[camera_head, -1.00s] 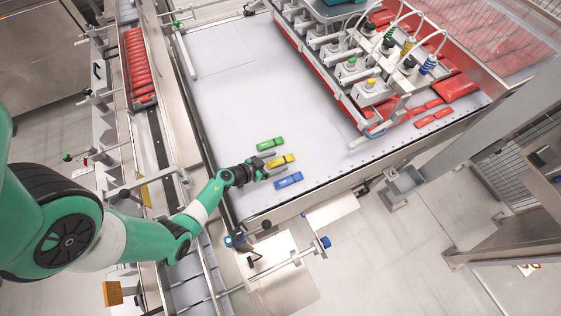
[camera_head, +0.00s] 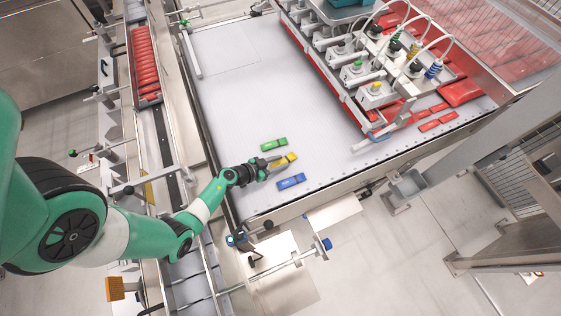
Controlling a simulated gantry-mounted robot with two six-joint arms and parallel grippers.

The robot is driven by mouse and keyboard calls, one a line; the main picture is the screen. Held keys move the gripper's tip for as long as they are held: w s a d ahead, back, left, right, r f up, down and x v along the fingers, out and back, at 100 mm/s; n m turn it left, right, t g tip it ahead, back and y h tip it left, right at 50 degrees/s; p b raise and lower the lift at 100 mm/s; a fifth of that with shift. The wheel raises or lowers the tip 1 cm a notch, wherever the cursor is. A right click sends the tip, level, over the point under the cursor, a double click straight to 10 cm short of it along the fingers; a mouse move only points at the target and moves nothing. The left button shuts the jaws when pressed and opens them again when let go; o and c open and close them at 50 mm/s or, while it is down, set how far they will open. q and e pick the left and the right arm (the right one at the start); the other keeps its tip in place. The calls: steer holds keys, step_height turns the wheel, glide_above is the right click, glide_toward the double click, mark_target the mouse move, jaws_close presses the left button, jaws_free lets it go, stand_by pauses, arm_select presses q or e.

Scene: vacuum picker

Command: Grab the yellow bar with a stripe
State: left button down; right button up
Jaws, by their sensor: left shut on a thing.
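A yellow bar (camera_head: 289,158) with a dark stripe lies at or just above the pale table surface in the head view. My left gripper (camera_head: 278,164) is shut on it, with a finger on each side. The bar's near end is partly hidden by the fingers. A green bar (camera_head: 273,144) lies just behind it and a blue bar (camera_head: 291,181) just in front, both apart from it. Whether the yellow bar touches the surface, I cannot tell. My right gripper is not in view.
The pale table (camera_head: 235,100) is mostly clear to the left and behind. The vacuum picker head (camera_head: 375,88) with hoses stands at the upper right, with several red packs (camera_head: 438,123) beside it. A metal rail runs along the table's left edge.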

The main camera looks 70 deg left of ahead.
mark_target(279, 164)
arm_select(q)
step_height(279, 164, up, 4)
steer(key=p, duration=0.3)
steer(key=shift+f, duration=0.15)
steer(key=d+p+v, duration=0.1)
steer(key=p+v, duration=0.3)
steer(key=v, duration=0.4)
steer(key=w+d+r+p+v, duration=0.1)
steer(key=d+p+v, duration=0.1)
steer(key=v, duration=0.6)
steer(key=shift+d+p, duration=0.3)
steer(key=shift+p, duration=0.6)
